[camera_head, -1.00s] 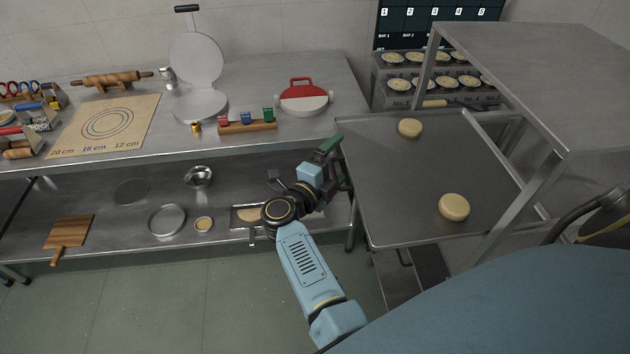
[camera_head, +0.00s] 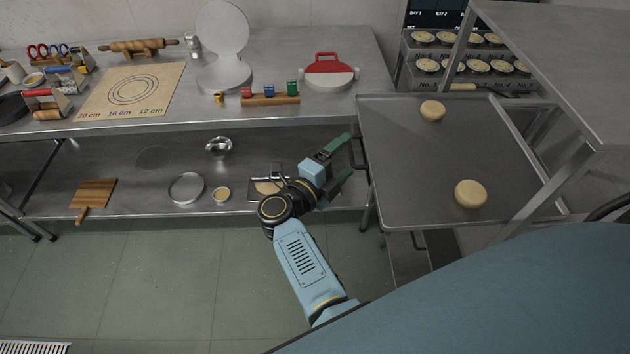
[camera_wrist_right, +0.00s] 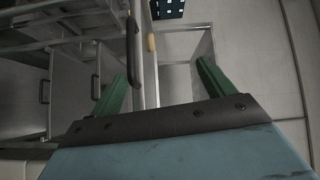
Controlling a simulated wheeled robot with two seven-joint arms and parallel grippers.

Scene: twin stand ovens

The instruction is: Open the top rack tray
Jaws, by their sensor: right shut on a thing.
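The top rack tray (camera_head: 420,190) is a flat grey sheet in the head view, sticking out of the left side of the metal rack. Two pale dough rounds, one far (camera_head: 432,110) and one near (camera_head: 470,194), lie on it. A dark handle (camera_head: 357,153) is on its left edge. My right gripper (camera_head: 348,155), with green fingers, is at this handle and shut on it, fingers well apart. The exact contact is hard to see. In the right wrist view a dark handle (camera_wrist_right: 132,55) stands between the fingers, close to the left one. My left gripper is not in view.
A steel worktable (camera_head: 280,105) with a lower shelf stands left of the rack. It holds a red-and-white press (camera_head: 328,72) and a work mat (camera_head: 130,90). A stand of filled tins (camera_head: 470,65) is behind the tray. Open floor (camera_head: 150,280) lies in front of the table.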

